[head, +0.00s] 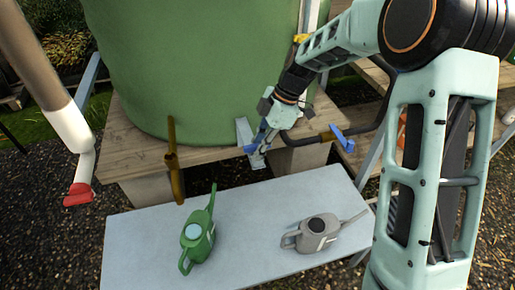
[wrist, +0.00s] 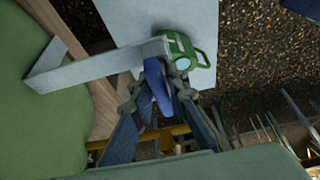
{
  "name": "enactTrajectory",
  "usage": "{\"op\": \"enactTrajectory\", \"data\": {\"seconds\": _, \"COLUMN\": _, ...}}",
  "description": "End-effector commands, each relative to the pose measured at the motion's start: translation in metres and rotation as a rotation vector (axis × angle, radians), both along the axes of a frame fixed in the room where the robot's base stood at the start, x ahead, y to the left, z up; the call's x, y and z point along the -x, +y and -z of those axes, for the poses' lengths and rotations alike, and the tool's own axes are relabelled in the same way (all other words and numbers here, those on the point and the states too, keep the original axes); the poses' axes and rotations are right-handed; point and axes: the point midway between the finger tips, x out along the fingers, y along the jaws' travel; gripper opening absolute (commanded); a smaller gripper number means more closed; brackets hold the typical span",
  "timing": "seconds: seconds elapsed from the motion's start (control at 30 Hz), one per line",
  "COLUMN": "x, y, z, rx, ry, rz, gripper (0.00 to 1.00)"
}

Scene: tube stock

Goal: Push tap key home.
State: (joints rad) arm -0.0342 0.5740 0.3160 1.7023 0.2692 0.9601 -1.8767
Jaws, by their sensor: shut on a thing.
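My gripper (head: 260,146) is in front of the green tank, low at the platform's front edge. It is shut on a blue piece, which I take to be the tap key (wrist: 155,85). In the wrist view the blue piece stands between the two fingers (wrist: 155,98). In the head view a bit of blue (head: 250,149) shows at the fingertips. Whether the key is seated in anything is hidden by the fingers. A second blue lever (head: 342,138) sits on a brass fitting to the right.
The green tank (head: 200,60) stands on a wooden platform (head: 135,135). A grey metal bracket (wrist: 75,70) is close beside the fingers. A pale bench (head: 130,240) below holds a green watering can (head: 198,240) and a grey one (head: 300,240). A brass pipe (head: 174,165) stands left.

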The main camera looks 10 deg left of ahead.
Motion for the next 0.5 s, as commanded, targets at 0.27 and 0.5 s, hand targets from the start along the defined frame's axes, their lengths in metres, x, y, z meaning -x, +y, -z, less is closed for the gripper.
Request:
{"op": "enactTrajectory", "data": {"seconds": 0.27, "x": 0.0037, "y": -0.0036, "z": 0.0061, "rx": 0.008, "ry": 0.012, "rz": -0.002, "gripper": 0.00}}
{"op": "enactTrajectory", "data": {"seconds": 0.5, "x": 0.0035, "y": -0.0037, "z": 0.0062, "rx": 0.009, "ry": 0.012, "rz": -0.002, "gripper": 0.34}}
